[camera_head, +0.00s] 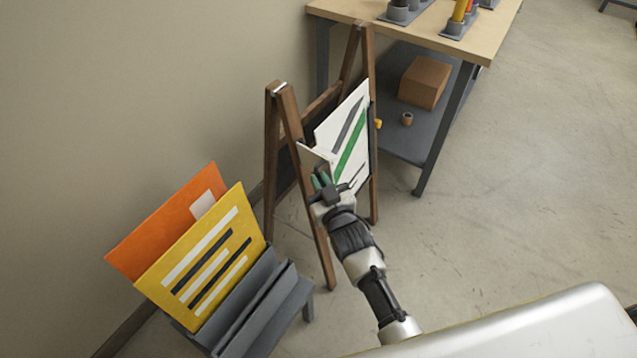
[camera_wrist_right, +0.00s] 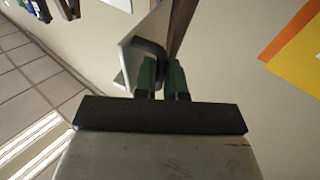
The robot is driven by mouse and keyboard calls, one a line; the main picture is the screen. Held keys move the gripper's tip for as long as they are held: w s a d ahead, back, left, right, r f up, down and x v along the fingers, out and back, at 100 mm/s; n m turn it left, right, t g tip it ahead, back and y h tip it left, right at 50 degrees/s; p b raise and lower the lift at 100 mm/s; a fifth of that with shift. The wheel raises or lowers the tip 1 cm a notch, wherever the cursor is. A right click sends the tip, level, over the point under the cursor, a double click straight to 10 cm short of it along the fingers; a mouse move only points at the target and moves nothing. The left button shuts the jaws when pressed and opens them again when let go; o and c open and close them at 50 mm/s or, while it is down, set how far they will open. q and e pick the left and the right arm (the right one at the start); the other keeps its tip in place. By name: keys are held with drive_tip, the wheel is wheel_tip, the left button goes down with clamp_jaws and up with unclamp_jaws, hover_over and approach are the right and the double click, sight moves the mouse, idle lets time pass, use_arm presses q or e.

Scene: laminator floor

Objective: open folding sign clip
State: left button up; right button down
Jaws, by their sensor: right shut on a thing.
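The folding sign (camera_head: 275,160) is a brown wooden A-frame standing on the floor by the wall. A white sheet with grey and green stripes (camera_head: 343,132) is on its right-hand face. My right gripper (camera_head: 322,180) is at the near edge of this face, its green fingertips against a pale flap (camera_head: 312,154). In the right wrist view, the fingers (camera_wrist_right: 162,74) are shut around a dark bent handle (camera_wrist_right: 150,47), which sits on a pale plate (camera_wrist_right: 140,30). I take this handle to be part of the clip; the arm partly hides it in the head view. My left gripper is not in view.
An orange board (camera_head: 165,225) and a yellow board (camera_head: 200,262) stand in a grey rack (camera_head: 265,305) at the lower left. A wooden-topped table (camera_head: 440,38) with a box (camera_head: 425,82) on its lower shelf stands behind the sign. The floor at right is clear.

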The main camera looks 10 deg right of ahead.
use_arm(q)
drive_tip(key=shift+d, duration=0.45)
use_arm(e)
drive_tip(key=shift+w+d+r, duration=0.15)
drive_tip(key=shift+w+r, duration=0.05)
drive_tip(key=shift+r, duration=0.1)
drive_tip(key=c, duration=1.2)
unclamp_jaws()
drive_tip(key=shift+w+f, duration=0.1)
drive_tip(key=shift+f, duration=0.1)
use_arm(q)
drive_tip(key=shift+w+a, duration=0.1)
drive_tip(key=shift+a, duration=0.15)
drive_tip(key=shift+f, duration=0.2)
use_arm(e)
drive_tip(key=s+d, duration=0.1)
drive_tip(key=s, duration=0.9)
drive_tip(key=shift+s+d+f, duration=0.2)
drive_tip(key=shift+s+d, duration=0.1)
drive_tip(key=shift+s, duration=0.1)
